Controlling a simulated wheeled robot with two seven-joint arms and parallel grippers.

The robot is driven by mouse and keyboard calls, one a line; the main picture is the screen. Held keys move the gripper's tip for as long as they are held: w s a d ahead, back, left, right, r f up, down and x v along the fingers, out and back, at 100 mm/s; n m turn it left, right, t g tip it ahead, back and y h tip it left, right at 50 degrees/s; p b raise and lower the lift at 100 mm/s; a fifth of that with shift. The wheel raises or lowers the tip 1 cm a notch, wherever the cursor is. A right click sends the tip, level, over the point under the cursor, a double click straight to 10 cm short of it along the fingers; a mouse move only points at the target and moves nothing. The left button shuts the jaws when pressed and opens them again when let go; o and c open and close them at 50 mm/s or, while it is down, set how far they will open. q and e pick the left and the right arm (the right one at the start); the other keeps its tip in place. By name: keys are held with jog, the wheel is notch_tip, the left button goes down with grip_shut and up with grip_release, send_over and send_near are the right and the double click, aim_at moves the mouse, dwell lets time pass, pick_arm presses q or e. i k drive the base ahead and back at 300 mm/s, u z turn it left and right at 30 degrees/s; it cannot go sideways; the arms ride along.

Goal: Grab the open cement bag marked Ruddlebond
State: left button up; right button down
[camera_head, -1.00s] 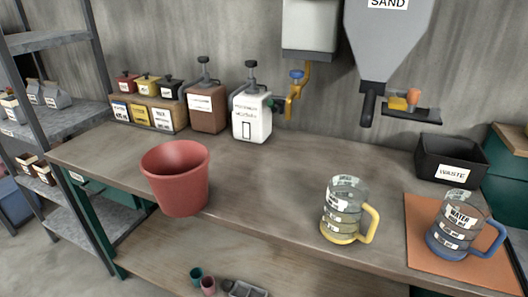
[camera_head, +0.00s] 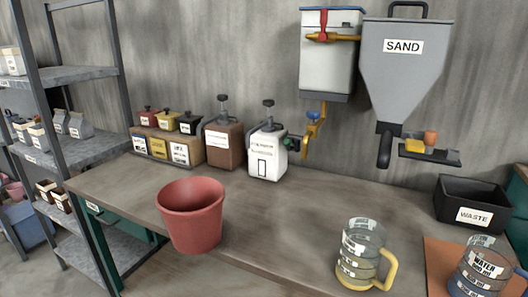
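Several bags stand on the metal shelf rack at the left. Two grey bags, a larger one (camera_head: 80,126) and a smaller one (camera_head: 61,122), stand side by side on the middle shelf (camera_head: 85,152). Pale bags (camera_head: 38,136) with labels stand to their left on the same level. Another pale bag (camera_head: 12,61) is on the upper shelf, at the picture's left edge. The labels are too small to read, so I cannot tell which bag is marked Ruddlebond or which is open. Neither gripper is in view.
A workbench (camera_head: 120,190) carries a red bucket (camera_head: 191,218), a yellow-handled jug (camera_head: 360,252), a blue-handled jug (camera_head: 480,270) and a black waste bin (camera_head: 472,204). A sand hopper (camera_head: 404,75) hangs above.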

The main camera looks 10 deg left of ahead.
aim_at(21, 126)
jog(key=u, duration=2.9)
jog(key=i, duration=2.9)
jog(key=z, duration=1.8)
